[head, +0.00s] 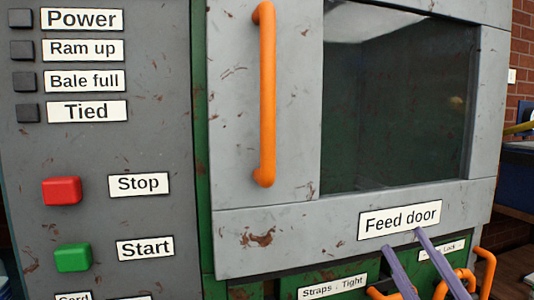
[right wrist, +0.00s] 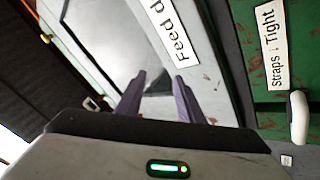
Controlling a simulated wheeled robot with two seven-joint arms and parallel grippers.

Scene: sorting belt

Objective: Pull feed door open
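The feed door (head: 240,233) is a grey, scuffed panel with a dark window (head: 400,100), and it looks closed in its frame. Its long orange handle (head: 266,100) stands upright near the door's left edge. The "Feed door" label (head: 400,220) is at the lower right of the door. My right gripper (head: 402,238) is in front of the label, low and to the right of the handle. In the right wrist view, its purple fingers (right wrist: 160,76) are apart with nothing between them. The handle does not show in that view. My left gripper is out of view.
Left of the door is a grey control panel with a red Stop button (head: 62,190) and a green Start button (head: 73,257). Below the door are a "Straps Tight" label (head: 332,287) and smaller orange handles (head: 487,272). A brick wall shows at the far right.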

